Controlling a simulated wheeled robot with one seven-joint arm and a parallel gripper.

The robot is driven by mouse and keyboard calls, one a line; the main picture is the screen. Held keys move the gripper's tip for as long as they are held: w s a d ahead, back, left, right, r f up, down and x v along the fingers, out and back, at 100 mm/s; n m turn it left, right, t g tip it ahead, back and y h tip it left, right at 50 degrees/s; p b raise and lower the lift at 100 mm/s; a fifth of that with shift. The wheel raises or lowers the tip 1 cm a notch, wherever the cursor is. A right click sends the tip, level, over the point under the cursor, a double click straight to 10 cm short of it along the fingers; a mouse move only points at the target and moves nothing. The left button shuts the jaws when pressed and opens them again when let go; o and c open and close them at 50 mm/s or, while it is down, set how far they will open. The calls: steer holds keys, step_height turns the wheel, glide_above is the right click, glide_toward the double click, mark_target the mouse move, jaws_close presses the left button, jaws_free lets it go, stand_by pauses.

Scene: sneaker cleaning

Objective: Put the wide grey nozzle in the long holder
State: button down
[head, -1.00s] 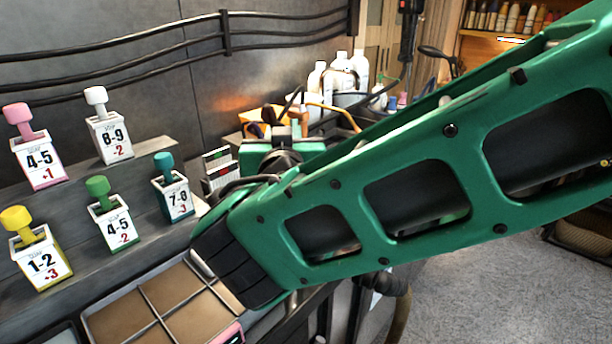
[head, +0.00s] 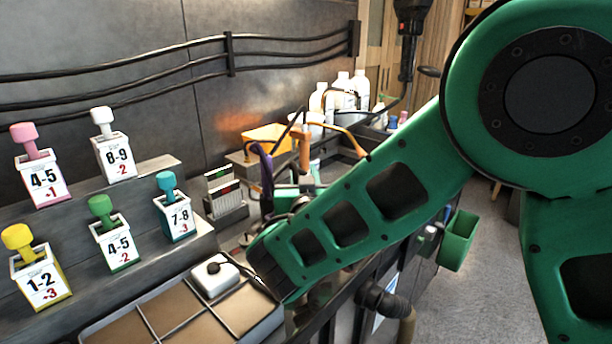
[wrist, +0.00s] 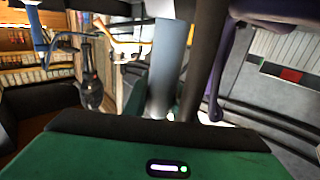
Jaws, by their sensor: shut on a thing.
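My gripper (wrist: 188,112) shows in the wrist view, with its green body along the bottom edge and a dark finger (wrist: 206,60) reaching up. It is shut on a long blue-grey piece beside that finger, which looks like the wide grey nozzle (wrist: 164,65). Its far end points away from the gripper. In the head view my green arm hides the fingers and most of what they hold. I cannot pick out the long holder for sure in either view.
A purple tool (head: 265,165) and an orange tool (head: 304,150) stand behind my arm. A divided tray (head: 165,292) holds a white block (head: 214,277). Numbered boxes stand on steps at left. White bottles (head: 345,92) are at the back, a green bin (head: 458,240) at right.

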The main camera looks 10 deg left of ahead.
steer(key=shift+f, duration=0.1)
steer(key=c, duration=1.5)
jaws_free()
steer(key=shift+o, duration=0.2)
steer(key=v, duration=1.2)
steer(key=shift+s, duration=0.1)
